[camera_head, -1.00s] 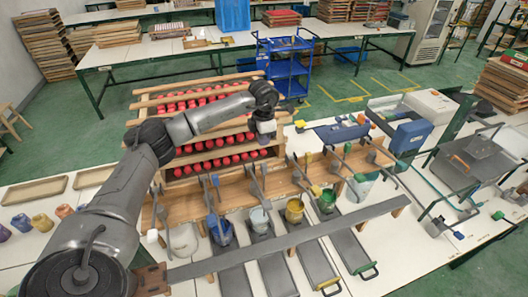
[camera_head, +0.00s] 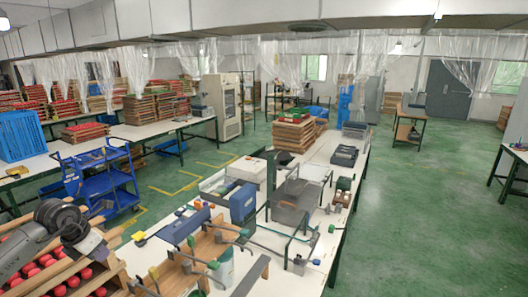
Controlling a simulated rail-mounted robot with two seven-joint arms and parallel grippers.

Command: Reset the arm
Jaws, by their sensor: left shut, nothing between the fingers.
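My left arm (camera_head: 28,242) comes in at the lower left corner. Its gripper (camera_head: 94,250) points down, shut and empty, over the wooden rack of red round pieces (camera_head: 72,282). The fingertips are small and partly lost against the rack. The gripper is apart from the tool stand and the table equipment to its right. My right arm and gripper are not in view.
A wooden tool stand (camera_head: 208,245) with several hanging tools is at the bottom. Blue and grey equipment (camera_head: 243,204) stands on the white table (camera_head: 345,170). A blue cart (camera_head: 100,185) is behind the arm. Green floor is free at right.

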